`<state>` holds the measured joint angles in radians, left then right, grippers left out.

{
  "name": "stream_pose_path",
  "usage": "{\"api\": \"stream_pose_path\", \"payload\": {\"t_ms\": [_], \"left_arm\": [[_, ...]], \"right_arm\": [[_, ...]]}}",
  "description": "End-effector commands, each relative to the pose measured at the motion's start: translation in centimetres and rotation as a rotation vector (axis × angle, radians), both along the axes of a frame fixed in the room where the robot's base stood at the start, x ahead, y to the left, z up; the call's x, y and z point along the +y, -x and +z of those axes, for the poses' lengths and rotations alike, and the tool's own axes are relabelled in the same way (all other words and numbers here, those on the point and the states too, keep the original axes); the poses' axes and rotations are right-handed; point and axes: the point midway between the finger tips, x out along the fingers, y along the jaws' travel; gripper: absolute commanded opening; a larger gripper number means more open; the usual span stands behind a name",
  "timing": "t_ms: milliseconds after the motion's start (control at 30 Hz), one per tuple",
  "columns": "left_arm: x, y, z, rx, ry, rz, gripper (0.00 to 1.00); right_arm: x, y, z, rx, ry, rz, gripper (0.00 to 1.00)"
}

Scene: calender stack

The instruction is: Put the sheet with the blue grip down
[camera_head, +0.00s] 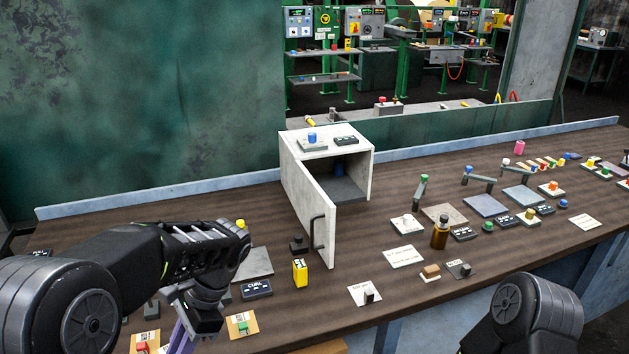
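A light grey sheet with a blue grip (312,137) lies on top of the white cabinet (288,180). Another blue grip (340,169) shows in the shade inside the cabinet; I cannot tell what it belongs to. My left gripper (243,240) is over the left part of the table, apart from the cabinet and to its left. A yellow knob (241,223) shows right at its fingertips, above a grey plate (257,262). I cannot tell whether the fingers hold it or whether they are open. Only a link of my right arm shows at bottom right; its gripper is out of view.
The cabinet door (315,215) stands open toward the front. A yellow box (300,272) and a dark label block (257,289) are near my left gripper. A brown bottle (440,233) and several plates with coloured knobs crowd the right. Bare table (330,325) shows in front.

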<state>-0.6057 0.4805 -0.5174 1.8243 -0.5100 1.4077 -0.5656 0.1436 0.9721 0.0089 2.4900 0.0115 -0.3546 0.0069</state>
Motion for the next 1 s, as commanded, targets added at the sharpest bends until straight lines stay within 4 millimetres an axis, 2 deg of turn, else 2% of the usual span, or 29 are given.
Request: {"api": "stream_pose_path", "payload": {"t_ms": [200, 433, 1000], "left_arm": [[-2.3, -3.7, -1.9, -0.001, -0.007, 0.034, 0.0], [-4.8, -6.6, -4.4, 0.002, -0.001, 0.019, 0.0], [-5.8, -6.4, -5.0, 0.0, 0.0, -0.017, 0.0]], "right_arm": [[0.0, -0.1, -0.4, -0.002, -0.001, 0.0, 0.36], [0.1, -0.1, -0.9, -0.004, -0.002, 0.0, 0.36], [0.0, -0.1, -0.9, -0.003, -0.001, 0.0, 0.36]]}}
